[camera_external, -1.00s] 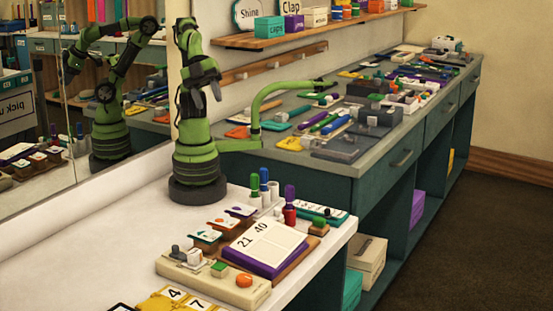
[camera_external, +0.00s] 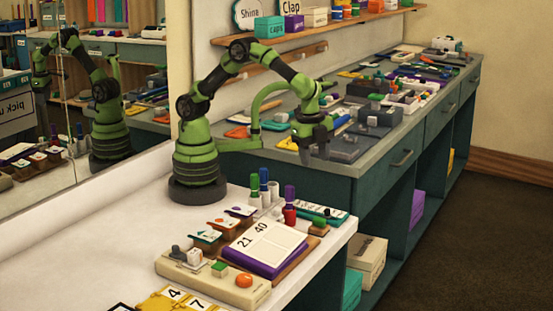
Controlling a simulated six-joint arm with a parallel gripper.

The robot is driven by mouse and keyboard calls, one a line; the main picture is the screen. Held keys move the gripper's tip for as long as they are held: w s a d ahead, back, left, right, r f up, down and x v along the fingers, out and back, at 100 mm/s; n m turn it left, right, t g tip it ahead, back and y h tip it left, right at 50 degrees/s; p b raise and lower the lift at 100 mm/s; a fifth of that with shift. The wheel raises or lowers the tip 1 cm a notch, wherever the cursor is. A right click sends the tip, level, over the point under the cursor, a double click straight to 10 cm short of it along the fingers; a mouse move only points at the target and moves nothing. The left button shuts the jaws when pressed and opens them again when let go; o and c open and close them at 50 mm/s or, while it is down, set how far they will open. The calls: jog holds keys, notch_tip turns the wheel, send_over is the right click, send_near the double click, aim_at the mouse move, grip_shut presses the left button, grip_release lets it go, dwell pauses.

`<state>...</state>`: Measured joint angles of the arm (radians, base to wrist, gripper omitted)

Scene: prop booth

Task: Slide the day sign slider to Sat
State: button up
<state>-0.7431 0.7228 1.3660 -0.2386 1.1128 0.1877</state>
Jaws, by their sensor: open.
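My gripper (camera_external: 313,152) points down with its dark fingers apart and empty. In the picture it overlaps the grey counter's near end, above and behind the white table's far right corner. A teal strip with a pale, marked top (camera_external: 335,214) lies at that corner, below my gripper and apart from it. It may be the day sign; its lettering is too small to read. I cannot tell its slider or which day it stands at. A green-topped brown block (camera_external: 319,225) stands at its near side and partly hides it.
A purple calendar block (camera_external: 266,247) showing 21 and 40 lies near the strip. Upright markers (camera_external: 289,205) stand left of it. A beige box with knobs (camera_external: 215,280) is in front. The grey counter (camera_external: 345,166) behind is crowded. The white table's left part is clear.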

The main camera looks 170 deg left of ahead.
jog(key=n+h, duration=0.1)
send_over(327, 213)
notch_tip(327, 213, down, 6)
jog(key=shift+g, duration=0.3)
jog(key=f, duration=0.6)
jog(key=s+f, duration=0.1)
jog(key=f, duration=0.3)
jog(key=shift+a+f, duration=0.1)
jog(key=shift+a, duration=0.05)
grip_shut()
